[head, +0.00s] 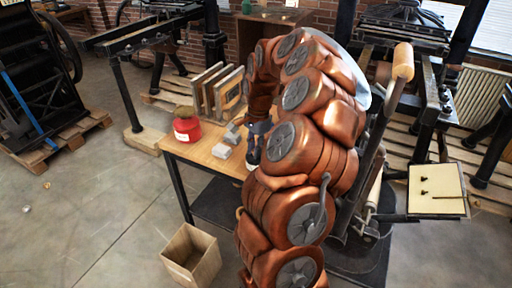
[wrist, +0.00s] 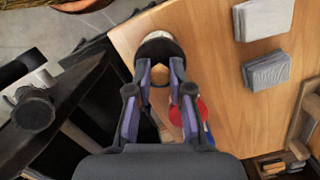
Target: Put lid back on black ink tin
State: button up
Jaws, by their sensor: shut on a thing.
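My gripper (wrist: 159,66) reaches down over the wooden table (wrist: 220,95), its two purple-padded fingers close together. It is shut on a round dark piece with a pale rim (wrist: 158,46) at the fingertips. I cannot tell whether this is the black ink tin's lid or the tin itself. A round red item (wrist: 190,111) shows behind the right finger, partly hidden. In the head view my gripper (head: 254,145) is small and mostly hidden behind my copper arm, and no black tin can be made out.
Grey blocks (wrist: 264,19) lie on the table to the right. An open box (head: 192,255) sits on the floor. A press stands right of my arm.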

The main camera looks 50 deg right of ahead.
jog(key=o, duration=0.9)
jog(key=o, duration=0.5)
jog(key=shift+s, duration=0.1)
jog(key=shift+r, duration=0.15)
jog(key=shift+r, duration=3.35)
grip_shut()
